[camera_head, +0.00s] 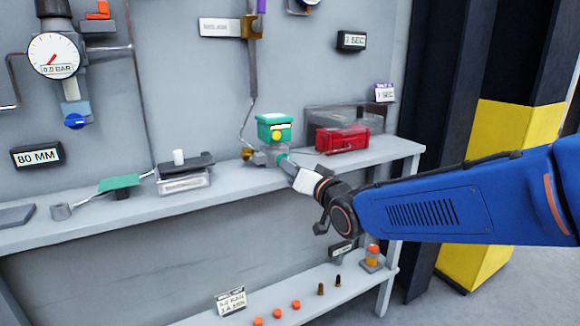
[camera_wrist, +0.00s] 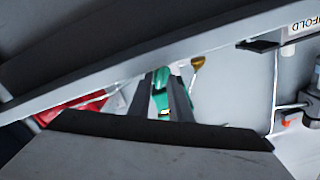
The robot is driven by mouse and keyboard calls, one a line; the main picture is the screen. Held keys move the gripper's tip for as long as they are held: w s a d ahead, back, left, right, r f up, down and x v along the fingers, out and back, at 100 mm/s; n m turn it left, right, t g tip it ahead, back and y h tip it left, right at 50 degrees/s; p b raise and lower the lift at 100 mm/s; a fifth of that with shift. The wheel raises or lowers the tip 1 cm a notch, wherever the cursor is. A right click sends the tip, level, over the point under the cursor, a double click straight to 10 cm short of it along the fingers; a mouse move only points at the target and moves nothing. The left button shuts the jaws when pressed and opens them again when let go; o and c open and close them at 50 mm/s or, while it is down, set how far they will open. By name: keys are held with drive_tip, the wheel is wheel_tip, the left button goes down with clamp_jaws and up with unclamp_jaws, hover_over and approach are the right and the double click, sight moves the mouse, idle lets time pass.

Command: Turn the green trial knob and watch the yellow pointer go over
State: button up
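A valve actuator with a green housing (camera_head: 274,127) stands on the upper shelf against the grey panel. Its yellow pointer (camera_head: 277,134) shows on the front face. A small green knob (camera_head: 283,158) sits low on its near side, partly hidden by my gripper (camera_head: 290,165), which reaches in from the right. In the wrist view a green part (camera_wrist: 160,92), which looks like the knob, lies between the two dark fingers of my gripper (camera_wrist: 161,85). It nearly fills the gap at the fingertips. I cannot tell whether the fingers press on it.
A red box (camera_head: 342,138) under a clear case stands right of the actuator on the shelf (camera_head: 230,190). A pressure gauge (camera_head: 53,56) is at upper left. A grey device (camera_head: 185,175) and a green plate (camera_head: 119,183) lie left. Several small parts occupy the lower shelf (camera_head: 335,302).

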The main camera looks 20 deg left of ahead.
drive_tip(key=shift+w+a, duration=0.5)
drive_tip(key=shift+a, duration=0.05)
clamp_jaws()
drive_tip(key=shift+n, duration=3)
unclamp_jaws()
